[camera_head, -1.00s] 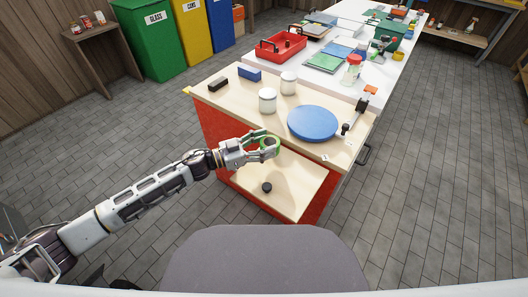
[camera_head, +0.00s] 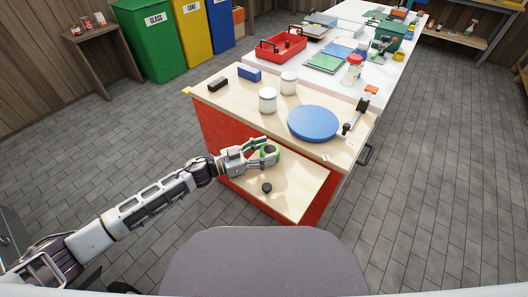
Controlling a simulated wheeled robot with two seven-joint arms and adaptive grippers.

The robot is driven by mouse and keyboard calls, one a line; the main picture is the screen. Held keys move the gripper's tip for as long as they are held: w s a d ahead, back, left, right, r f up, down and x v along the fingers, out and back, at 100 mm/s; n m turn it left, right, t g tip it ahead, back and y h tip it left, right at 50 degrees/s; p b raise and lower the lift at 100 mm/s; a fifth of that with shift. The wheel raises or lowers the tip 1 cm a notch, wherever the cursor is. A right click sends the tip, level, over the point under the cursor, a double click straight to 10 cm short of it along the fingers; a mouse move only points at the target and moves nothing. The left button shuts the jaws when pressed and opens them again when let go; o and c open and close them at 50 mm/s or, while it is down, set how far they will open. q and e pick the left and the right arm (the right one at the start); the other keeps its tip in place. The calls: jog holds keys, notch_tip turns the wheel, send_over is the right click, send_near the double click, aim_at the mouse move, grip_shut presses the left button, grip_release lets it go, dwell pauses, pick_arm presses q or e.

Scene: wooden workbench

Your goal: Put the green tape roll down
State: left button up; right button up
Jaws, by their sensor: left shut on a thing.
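My left gripper (camera_head: 269,154) is shut on the green tape roll (camera_head: 256,155). The roll is partly covered by the fingers, with its green edge showing between them. The gripper and roll appear in front of the workbench's upper top, over the back part of the lower wooden shelf (camera_head: 300,183). I cannot tell whether the roll touches the shelf. My right gripper is not in view.
A small black round object (camera_head: 266,187) lies on the lower shelf, whose right part is bare. The upper top (camera_head: 235,108) holds a blue disc (camera_head: 313,123), two white jars (camera_head: 267,100), a blue block (camera_head: 249,74) and a dark block (camera_head: 218,84).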

pick_arm(q)
jog(key=shift+f, duration=0.1)
jog(key=o, duration=1.1)
jog(key=shift+c, duration=0.2)
jog(key=shift+a, duration=0.1)
jog(key=p+v, duration=0.1)
jog(key=v, duration=1.1)
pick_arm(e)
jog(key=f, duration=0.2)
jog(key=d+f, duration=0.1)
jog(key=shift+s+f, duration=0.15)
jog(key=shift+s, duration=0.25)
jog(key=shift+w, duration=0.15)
